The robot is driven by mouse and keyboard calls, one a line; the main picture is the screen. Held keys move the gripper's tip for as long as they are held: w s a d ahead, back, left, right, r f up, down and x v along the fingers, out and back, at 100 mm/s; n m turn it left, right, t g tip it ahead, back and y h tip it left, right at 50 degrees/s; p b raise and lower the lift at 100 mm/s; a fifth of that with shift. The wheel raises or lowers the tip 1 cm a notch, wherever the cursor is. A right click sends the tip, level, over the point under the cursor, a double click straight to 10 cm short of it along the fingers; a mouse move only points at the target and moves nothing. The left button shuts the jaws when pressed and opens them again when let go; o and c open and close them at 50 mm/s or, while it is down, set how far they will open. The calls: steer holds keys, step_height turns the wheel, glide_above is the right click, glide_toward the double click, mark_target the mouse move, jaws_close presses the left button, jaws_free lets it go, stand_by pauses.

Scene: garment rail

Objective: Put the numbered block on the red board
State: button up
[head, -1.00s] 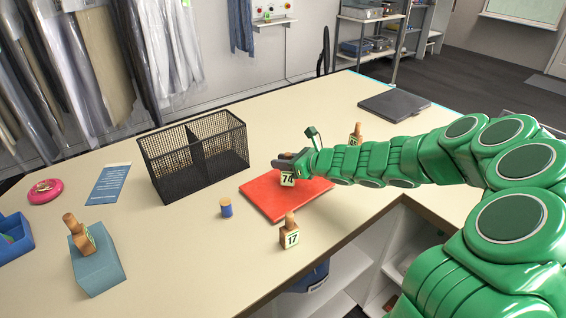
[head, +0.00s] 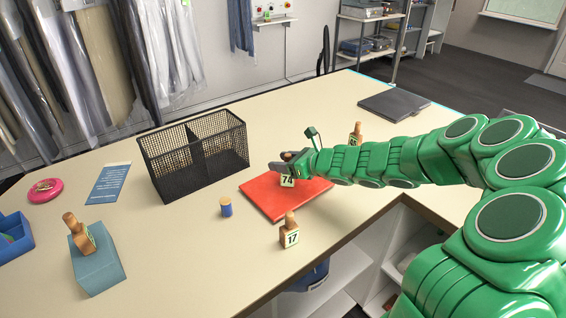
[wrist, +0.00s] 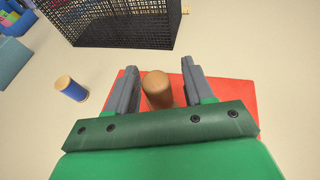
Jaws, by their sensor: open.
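The red board (head: 262,194) lies flat on the table, and it also shows in the wrist view (wrist: 235,97). A wooden numbered block marked 74 (head: 287,181) stands upright on the red board; its rounded top (wrist: 156,88) is between the jaws in the wrist view. My gripper (head: 284,164) is open around the block, with a gap beside the left finger. In the wrist view my gripper (wrist: 160,82) hides the block's lower part. Another block marked 17 (head: 290,234) stands on the table in front of the board. A further block (head: 356,134) stands behind my arm, partly hidden.
A black mesh basket (head: 195,158) stands behind the board. A blue spool (head: 226,208) is left of it. Another wooden block (head: 76,230) rests on a teal box (head: 98,266). A dark folder (head: 394,106) lies far right.

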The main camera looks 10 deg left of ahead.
steer(key=v, duration=1.2)
stand_by(0.3)
